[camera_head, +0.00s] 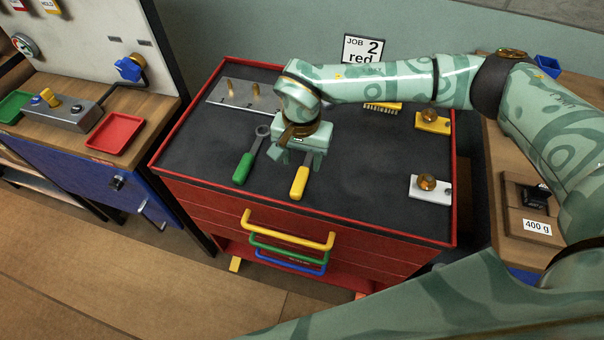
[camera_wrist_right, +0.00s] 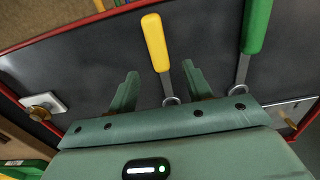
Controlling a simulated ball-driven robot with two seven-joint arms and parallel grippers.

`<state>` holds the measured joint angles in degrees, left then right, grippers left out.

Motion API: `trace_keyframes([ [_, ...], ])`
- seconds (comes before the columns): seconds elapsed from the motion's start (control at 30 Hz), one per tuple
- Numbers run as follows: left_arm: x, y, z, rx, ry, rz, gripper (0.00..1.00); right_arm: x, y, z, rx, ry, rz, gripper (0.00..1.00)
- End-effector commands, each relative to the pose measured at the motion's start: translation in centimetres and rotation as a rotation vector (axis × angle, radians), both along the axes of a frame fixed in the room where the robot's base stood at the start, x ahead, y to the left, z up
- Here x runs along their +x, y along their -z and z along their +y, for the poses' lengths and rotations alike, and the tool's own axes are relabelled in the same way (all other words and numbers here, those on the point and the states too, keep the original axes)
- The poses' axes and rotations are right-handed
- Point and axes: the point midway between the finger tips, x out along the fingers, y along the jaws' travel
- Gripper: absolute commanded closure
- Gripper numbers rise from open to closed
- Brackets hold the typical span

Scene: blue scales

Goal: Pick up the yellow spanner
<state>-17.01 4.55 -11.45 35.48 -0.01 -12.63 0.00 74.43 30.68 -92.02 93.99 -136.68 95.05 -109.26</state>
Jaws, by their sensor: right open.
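The yellow spanner (camera_head: 299,183) lies on the dark top of the red tool cabinet, its yellow handle towards the front edge. In the right wrist view its handle (camera_wrist_right: 155,42) and metal shank show, with a ring end close to the gripper body. My right gripper (camera_head: 302,165) is over the spanner's far part and hides it in the head view. In the wrist view the right gripper (camera_wrist_right: 160,85) is open, with one finger on each side of the shank and nothing held. My left gripper is not in view.
A green-handled spanner (camera_head: 243,168) lies close to the left of the yellow one. A metal plate with pegs (camera_head: 228,94) is behind it. A white block with a brass knob (camera_head: 430,189) and a yellow block (camera_head: 433,122) stand at the right. The cabinet's front middle is clear.

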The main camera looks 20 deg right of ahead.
Motion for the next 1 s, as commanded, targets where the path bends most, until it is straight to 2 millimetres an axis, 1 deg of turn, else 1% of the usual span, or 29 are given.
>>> trace_keyframes([
  [0.03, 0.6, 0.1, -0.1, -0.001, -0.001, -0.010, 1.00, 0.0, 0.4, 0.0, 0.001, 0.001, 0.001, 0.50],
  [0.1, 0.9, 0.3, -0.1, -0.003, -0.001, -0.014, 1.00, 0.0, 1.5, -0.1, 0.001, 0.000, 0.004, 0.50],
  [0.2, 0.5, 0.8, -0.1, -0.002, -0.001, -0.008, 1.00, 0.3, 3.3, -0.2, 0.001, 0.001, 0.005, 0.50],
  [0.3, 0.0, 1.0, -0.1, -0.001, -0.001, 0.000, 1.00, 0.3, 4.6, -0.2, 0.001, 0.000, 0.003, 0.50],
  [0.4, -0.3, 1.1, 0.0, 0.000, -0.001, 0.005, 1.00, 0.4, 5.2, -0.2, 0.001, -0.001, 0.002, 0.50],
  [0.6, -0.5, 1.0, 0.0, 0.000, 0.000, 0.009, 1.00, 0.4, 5.2, -0.3, 0.001, -0.001, -0.001, 0.50],
  [0.63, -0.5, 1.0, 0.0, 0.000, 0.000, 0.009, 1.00, 0.4, 5.2, -0.3, 0.001, -0.001, 0.000, 0.56],
  [0.67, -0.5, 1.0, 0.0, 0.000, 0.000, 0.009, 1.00, 0.4, 5.2, -0.3, 0.001, -0.001, 0.000, 0.64],
  [0.7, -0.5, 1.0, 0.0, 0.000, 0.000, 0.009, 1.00, 0.4, 5.2, -0.3, 0.001, -0.001, 0.000, 0.75],
  [0.8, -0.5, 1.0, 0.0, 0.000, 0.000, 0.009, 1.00, 0.4, 5.2, -0.3, 0.001, -0.001, 0.000, 1.00],
  [1.0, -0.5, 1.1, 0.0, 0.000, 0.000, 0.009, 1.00, 0.4, 5.1, -0.2, 0.001, -0.001, -0.001, 1.00],
])
